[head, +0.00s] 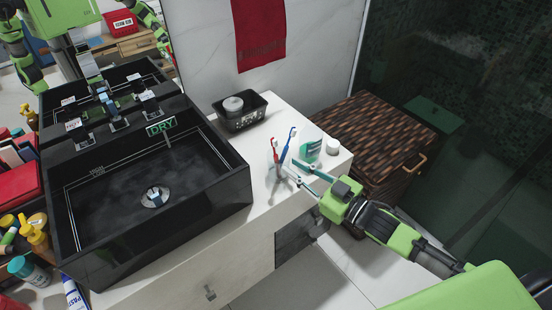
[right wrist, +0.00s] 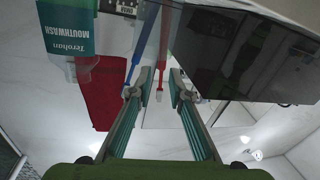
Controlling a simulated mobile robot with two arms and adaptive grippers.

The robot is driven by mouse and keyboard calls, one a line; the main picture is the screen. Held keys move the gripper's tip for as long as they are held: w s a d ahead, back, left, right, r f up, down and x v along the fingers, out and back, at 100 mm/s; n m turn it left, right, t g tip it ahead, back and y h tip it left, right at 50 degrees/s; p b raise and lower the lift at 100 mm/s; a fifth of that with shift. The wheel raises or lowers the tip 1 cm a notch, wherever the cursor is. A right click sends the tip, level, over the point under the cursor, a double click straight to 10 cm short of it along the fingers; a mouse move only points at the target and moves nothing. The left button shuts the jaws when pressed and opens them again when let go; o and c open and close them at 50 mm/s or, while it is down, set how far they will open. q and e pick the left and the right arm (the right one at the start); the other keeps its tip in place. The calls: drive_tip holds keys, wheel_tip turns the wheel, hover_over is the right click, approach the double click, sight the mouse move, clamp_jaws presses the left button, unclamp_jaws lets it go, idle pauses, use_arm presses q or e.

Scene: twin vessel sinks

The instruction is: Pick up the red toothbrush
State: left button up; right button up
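The red toothbrush (head: 275,151) stands upright and slightly tilted on the white counter, right of the black sink, beside a blue toothbrush (head: 288,146). What holds them at the base is hard to make out. My right gripper (head: 291,171) reaches in from the right, close to the brushes, with its fingers apart. In the right wrist view, the red toothbrush (right wrist: 164,45) shows in the gap between the open fingertips (right wrist: 158,92). The blue toothbrush (right wrist: 139,50) shows near the left finger. Contact cannot be told. My left gripper is not in view.
A mouthwash bottle (head: 310,149) and a small white jar (head: 333,147) stand right of the brushes. The black vessel sink (head: 228,187) is at left. A black basket (head: 241,121) sits behind, and a brown wicker hamper (head: 372,135) stands beyond the counter's right end.

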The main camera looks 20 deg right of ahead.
sight(278, 158)
drive_tip(key=p+x, duration=0.1)
drive_tip(key=x, duration=0.5)
drive_tip(key=shift+a+r, duration=0.15)
drive_tip(key=shift+a, duration=0.05)
drive_tip(key=shift+w+a, duration=0.15)
drive_tip(key=shift+w, duration=0.05)
clamp_jaws()
